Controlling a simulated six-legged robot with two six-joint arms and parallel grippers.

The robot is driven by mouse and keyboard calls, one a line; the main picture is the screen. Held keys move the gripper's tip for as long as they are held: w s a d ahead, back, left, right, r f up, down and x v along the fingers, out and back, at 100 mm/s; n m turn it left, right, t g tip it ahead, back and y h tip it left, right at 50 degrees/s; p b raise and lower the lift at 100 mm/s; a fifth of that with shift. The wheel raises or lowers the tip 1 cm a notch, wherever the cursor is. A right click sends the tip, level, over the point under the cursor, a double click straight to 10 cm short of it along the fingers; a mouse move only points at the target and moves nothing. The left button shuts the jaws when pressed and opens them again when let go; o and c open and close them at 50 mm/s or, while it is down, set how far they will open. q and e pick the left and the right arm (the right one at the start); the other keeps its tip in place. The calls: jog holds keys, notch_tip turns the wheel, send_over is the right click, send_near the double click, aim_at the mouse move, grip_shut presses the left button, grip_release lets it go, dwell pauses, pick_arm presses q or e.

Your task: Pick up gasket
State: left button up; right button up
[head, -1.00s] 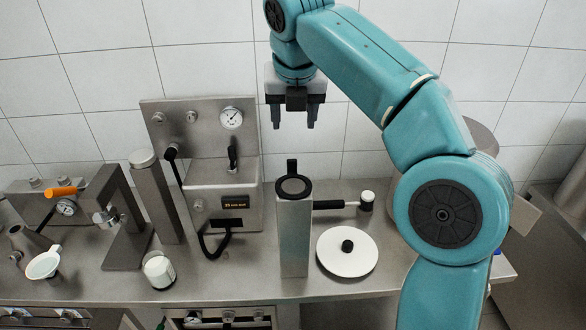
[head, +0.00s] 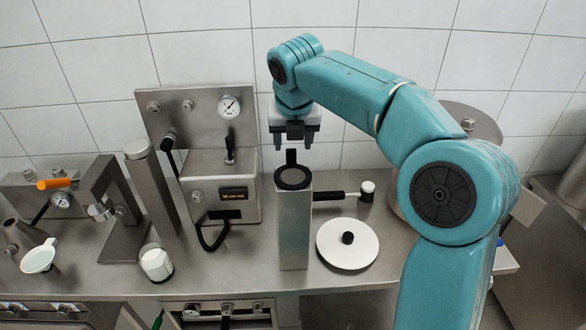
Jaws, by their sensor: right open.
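The gasket (head: 293,177) appears to be the black ring with an upright tab, lying on top of a square metal post (head: 293,232) in the head view. My right gripper (head: 293,146) is open and points down, just above and behind the tab. Its fingertips are close to the tab's top; whether they touch it or straddle it cannot be told. The jaws look empty. My left gripper is not in view.
A white disc with a black knob (head: 347,243) lies right of the post. A black-handled tool (head: 330,196) lies behind it. A gauge panel box (head: 220,165) stands left, with a white-filled jar (head: 156,264) in front. Bare counter lies between.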

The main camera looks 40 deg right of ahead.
aim_at(291, 150)
jog(key=x, duration=0.3)
jog(key=shift+w+f, duration=0.25)
jog(key=shift+f, duration=0.05)
jog(key=shift+s, duration=0.1)
jog(key=shift+c, duration=0.6)
grip_shut()
jog(key=shift+r, duration=0.1)
